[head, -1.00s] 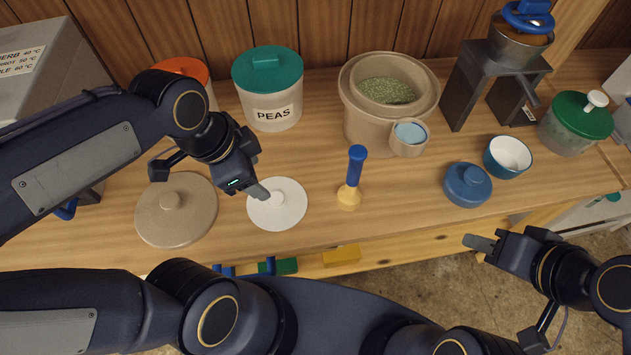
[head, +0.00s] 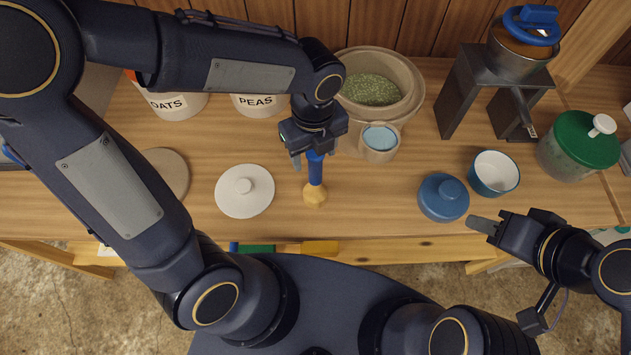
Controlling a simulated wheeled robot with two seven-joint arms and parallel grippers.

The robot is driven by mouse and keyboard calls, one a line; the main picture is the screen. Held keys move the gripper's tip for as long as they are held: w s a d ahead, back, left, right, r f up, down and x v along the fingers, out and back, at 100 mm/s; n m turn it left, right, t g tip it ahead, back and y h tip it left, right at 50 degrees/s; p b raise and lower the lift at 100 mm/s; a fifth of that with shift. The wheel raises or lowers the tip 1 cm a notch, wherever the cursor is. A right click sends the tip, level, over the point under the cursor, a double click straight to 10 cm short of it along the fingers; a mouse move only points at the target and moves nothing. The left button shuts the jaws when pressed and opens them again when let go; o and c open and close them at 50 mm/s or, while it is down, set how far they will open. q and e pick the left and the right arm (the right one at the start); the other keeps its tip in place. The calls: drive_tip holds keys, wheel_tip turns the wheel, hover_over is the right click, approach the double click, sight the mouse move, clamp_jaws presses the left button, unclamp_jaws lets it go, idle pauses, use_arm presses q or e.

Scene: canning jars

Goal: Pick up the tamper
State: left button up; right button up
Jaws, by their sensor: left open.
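The tamper (head: 315,182) stands upright on the wooden counter, with a blue handle and a pale yellow rounded base. My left gripper (head: 314,157) is over it, pointing down and open, with its fingers at the upper part of the handle. The handle's top is hidden by the gripper, and I cannot tell if the fingers touch it. My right gripper (head: 484,226) is at the counter's front edge, near the blue lid, away from the tamper. Its finger gap does not show clearly.
A white lid (head: 244,191) lies left of the tamper. A beige crock (head: 414,92) with green contents and a small cup (head: 379,143) stand close behind. A blue lid (head: 443,198), a bowl (head: 494,173) and a green-lidded pot (head: 578,140) are right. Counter between tamper and blue lid is clear.

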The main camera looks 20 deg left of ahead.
use_arm(q)
drive_tip(key=shift+d+f, duration=0.15)
drive_tip(key=shift+f, duration=1.8)
drive_tip(key=c, duration=1.2)
drive_tip(key=shift+r, duration=0.2)
drive_tip(key=shift+r, duration=0.25)
wheel_tip(320, 180, up, 2)
drive_tip(key=shift+r, duration=0.1)
drive_tip(key=s+a+r, duration=0.2)
drive_tip(key=a+r, duration=0.1)
drive_tip(key=s+a+r, duration=0.3)
drive_tip(key=a, duration=0.1)
drive_tip(key=s+a+r+b, duration=0.1)
drive_tip(key=s+a+r, duration=0.2)
drive_tip(key=a+r, duration=0.1)
drive_tip(key=shift+s+a, duration=0.15)
drive_tip(key=shift+a, duration=0.05)
